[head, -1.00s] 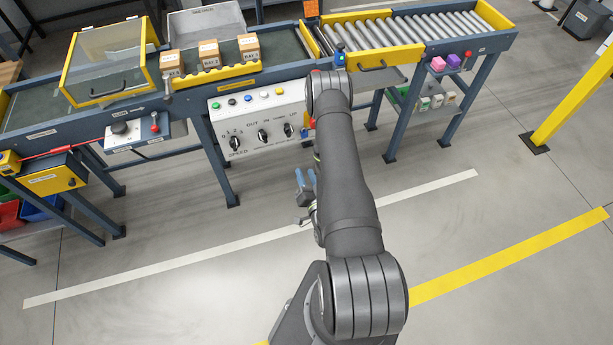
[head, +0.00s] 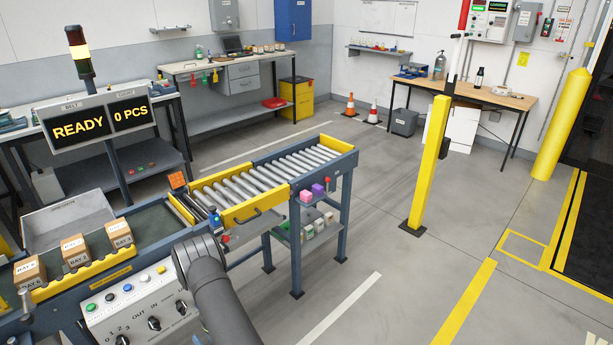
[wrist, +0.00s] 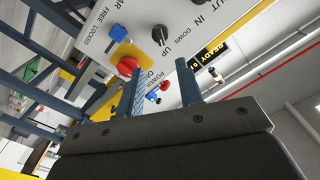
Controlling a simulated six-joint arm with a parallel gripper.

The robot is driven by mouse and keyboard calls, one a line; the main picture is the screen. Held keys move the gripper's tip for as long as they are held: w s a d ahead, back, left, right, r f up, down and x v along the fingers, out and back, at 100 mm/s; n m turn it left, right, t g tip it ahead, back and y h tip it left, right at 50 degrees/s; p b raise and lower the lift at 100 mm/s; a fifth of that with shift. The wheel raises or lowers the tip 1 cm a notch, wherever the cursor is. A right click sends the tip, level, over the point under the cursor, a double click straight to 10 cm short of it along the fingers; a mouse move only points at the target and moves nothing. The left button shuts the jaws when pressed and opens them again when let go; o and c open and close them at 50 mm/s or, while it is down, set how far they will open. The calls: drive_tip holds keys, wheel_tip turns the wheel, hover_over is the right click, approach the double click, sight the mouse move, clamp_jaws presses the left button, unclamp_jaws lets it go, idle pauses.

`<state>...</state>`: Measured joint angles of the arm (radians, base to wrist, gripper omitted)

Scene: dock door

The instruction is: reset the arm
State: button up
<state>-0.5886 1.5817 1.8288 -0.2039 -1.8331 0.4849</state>
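My arm (head: 212,290) rises from the bottom edge of the head view, in front of the right end of the white control panel (head: 128,318). My gripper (wrist: 161,88) shows in the wrist view with its two blue-grey fingers apart and nothing between them. The control panel also shows in the wrist view (wrist: 135,18), tilted, beyond the fingers. I cannot tell whether the fingers touch anything. The gripper cannot be made out clearly in the head view.
Cartons (head: 75,249) stand on the belt beside a grey bin (head: 62,222). A roller conveyor (head: 255,180) extends right. The display (head: 98,121) reads READY and 0 PCS. A yellow post (head: 428,165) stands right of the conveyor, with open floor (head: 385,235) between.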

sight(185, 312)
drive_tip(key=x, duration=1.2)
drive_tip(key=shift+w+a, duration=0.2)
drive_tip(key=v, duration=1.8)
drive_tip(key=x, duration=1.8)
drive_tip(key=n, duration=0.6)
drive_tip(key=shift+n, duration=0.3)
drive_tip(key=n, duration=0.5)
drive_tip(key=shift+n, duration=0.3)
